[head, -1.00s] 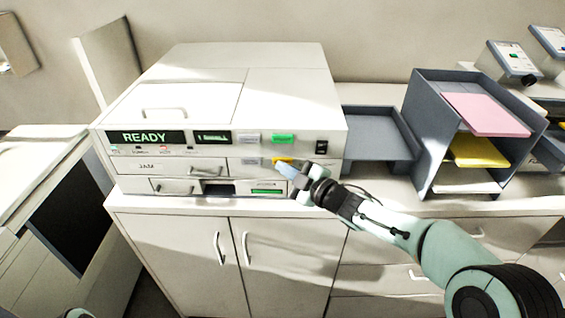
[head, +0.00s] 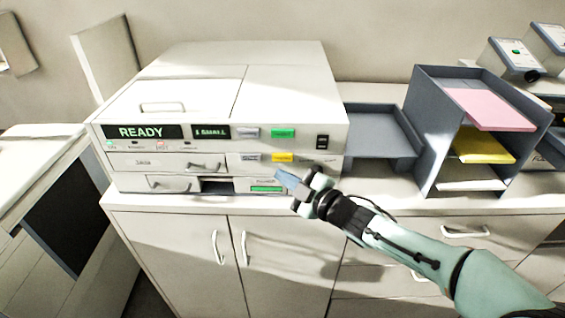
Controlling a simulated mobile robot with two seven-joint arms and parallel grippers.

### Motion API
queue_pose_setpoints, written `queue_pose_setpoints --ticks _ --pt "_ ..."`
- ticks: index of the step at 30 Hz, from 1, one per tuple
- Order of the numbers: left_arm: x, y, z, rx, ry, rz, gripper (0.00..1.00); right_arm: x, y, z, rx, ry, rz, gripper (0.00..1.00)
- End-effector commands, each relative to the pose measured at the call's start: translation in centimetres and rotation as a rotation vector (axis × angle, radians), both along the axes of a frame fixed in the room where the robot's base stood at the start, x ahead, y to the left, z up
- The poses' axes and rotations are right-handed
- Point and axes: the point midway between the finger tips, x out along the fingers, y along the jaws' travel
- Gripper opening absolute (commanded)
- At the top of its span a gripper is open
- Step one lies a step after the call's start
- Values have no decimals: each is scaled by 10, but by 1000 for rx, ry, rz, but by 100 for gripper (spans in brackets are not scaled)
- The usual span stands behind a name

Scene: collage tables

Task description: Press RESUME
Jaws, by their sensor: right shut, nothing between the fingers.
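A white office machine (head: 215,95) stands on a cabinet, and its dark display (head: 140,131) reads READY in the head view. On its front are a green button (head: 283,133), a yellow button (head: 282,157), and grey buttons, one (head: 247,133) above the other (head: 250,157). Their lettering is too small to read, so I cannot tell which says RESUME. My right gripper (head: 290,184) is shut and empty, just below the yellow button and in front of the machine's lower right. It hides part of the lower front near a green strip (head: 266,189). My left gripper is out of view.
A dark grey tray (head: 385,135) sits right of the machine. A paper rack (head: 430,125) with pink, yellow and white sheets stands further right. The cabinet (head: 280,265) has handles on its front. Another machine (head: 60,200) stands at the left.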

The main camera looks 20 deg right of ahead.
Motion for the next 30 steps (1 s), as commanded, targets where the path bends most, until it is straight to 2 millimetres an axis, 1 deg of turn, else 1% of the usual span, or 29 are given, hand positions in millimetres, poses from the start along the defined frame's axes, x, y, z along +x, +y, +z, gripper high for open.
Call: queue_pose_setpoints --ticks 1,3,7,30 --pt "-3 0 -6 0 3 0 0 -6 2 -2 2 -1 1 0" --pt "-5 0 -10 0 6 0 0 -12 4 -2 1 1 1 0" --pt "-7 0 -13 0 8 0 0 -19 6 -1 1 0 1 0" --pt "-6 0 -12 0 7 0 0 -19 6 -2 3 6 0 0"
